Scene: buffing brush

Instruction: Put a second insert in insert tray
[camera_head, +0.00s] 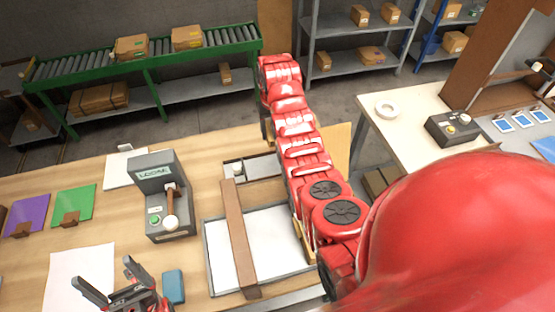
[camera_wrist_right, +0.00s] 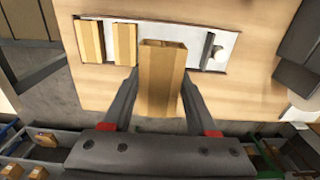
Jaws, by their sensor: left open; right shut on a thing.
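In the right wrist view my right gripper (camera_wrist_right: 161,82) is shut on a brown cardboard-like insert (camera_wrist_right: 163,62), which looks hollow at its far end. Beyond it lies a pale insert tray (camera_wrist_right: 198,35) with a small knob (camera_wrist_right: 216,53) at its right end. Two similar brown inserts (camera_wrist_right: 124,42) are at the tray's left end, side by side. The held insert overlaps the tray in this view; its height above it is unclear. In the head view the tray (camera_head: 262,166) is partly covered by my right arm, and the right gripper is hidden. My left gripper (camera_head: 104,272) is open and empty at the lower left.
A grey box marked LOOSE (camera_head: 158,170) with a lever stands on the bench. A wide tray with a white floor (camera_head: 277,222) has a brown bar (camera_head: 238,235) across it. A blue block (camera_head: 173,287) lies near my left gripper. Purple and green sheets lie at the left.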

